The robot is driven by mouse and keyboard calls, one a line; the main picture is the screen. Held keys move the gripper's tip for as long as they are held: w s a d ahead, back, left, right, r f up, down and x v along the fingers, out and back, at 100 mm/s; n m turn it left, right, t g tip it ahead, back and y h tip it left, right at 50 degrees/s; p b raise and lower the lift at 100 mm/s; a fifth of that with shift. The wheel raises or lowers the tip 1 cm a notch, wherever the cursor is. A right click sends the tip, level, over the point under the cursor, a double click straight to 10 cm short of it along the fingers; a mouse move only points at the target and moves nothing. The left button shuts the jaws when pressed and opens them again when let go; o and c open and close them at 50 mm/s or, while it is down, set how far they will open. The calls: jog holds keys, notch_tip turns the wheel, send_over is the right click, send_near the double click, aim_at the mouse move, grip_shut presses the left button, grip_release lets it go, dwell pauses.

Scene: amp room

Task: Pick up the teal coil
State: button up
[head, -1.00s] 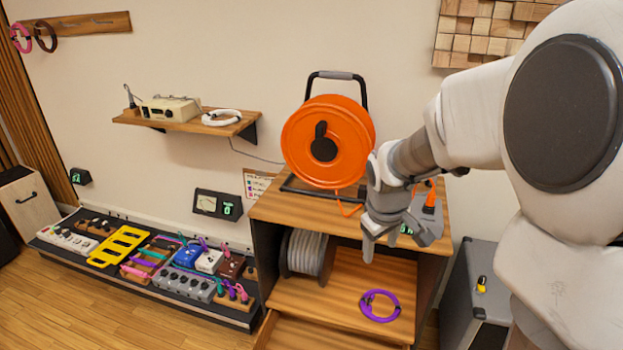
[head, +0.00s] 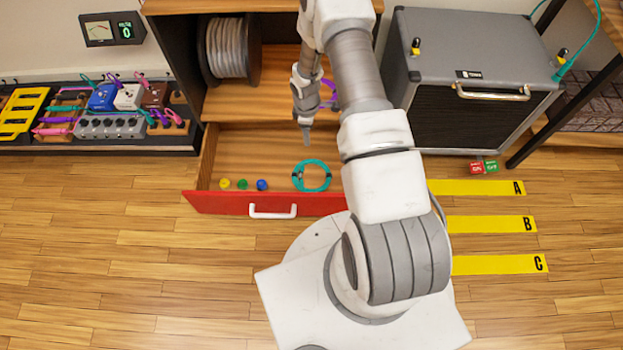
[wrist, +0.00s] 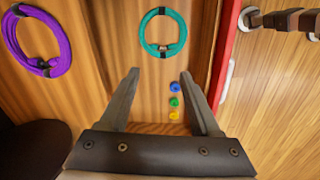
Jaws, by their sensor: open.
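The teal coil (head: 312,176) is a ring of cable lying flat in the open red-fronted drawer (head: 222,203), towards its right part. In the wrist view the teal coil (wrist: 163,17) lies near the top, beyond the fingertips, with dark ties on it. My gripper (head: 306,138) is above the drawer, a little behind and above the coil in the head view. Its two fingers (wrist: 160,75) are spread apart with nothing between them.
Yellow, green and blue caps (head: 243,184) lie in the drawer, left of the coil. A purple coil (wrist: 38,43) lies on the shelf above. A grey cable reel (head: 228,50) stands on that shelf. A grey amp (head: 470,80) stands to the right.

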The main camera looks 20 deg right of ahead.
jog(key=s+f+n+b, duration=0.1)
jog(key=s+f, duration=0.1)
jog(key=f, duration=0.5)
jog(key=s+f+b, duration=0.1)
jog(key=s+f, duration=0.2)
jog(key=f, duration=0.3)
jog(key=b, duration=0.4)
send_over(312, 190)
jog(key=shift+g+y, duration=0.3)
jog(key=f, duration=1.1)
jog(key=shift+w+f, duration=0.25)
jog(key=shift+w, duration=0.1)
jog(key=shift+s+a+f+b, duration=0.15)
jog(key=shift+f+b, duration=0.7)
jog(key=shift+f, duration=0.7)
jog(key=shift+s+d+f+b, duration=0.15)
jog(key=shift+f+b, duration=0.65)
jog(key=shift+f, duration=0.7)
jog(key=shift+a, duration=0.1)
grip_shut()
jog(key=shift+r, duration=0.1)
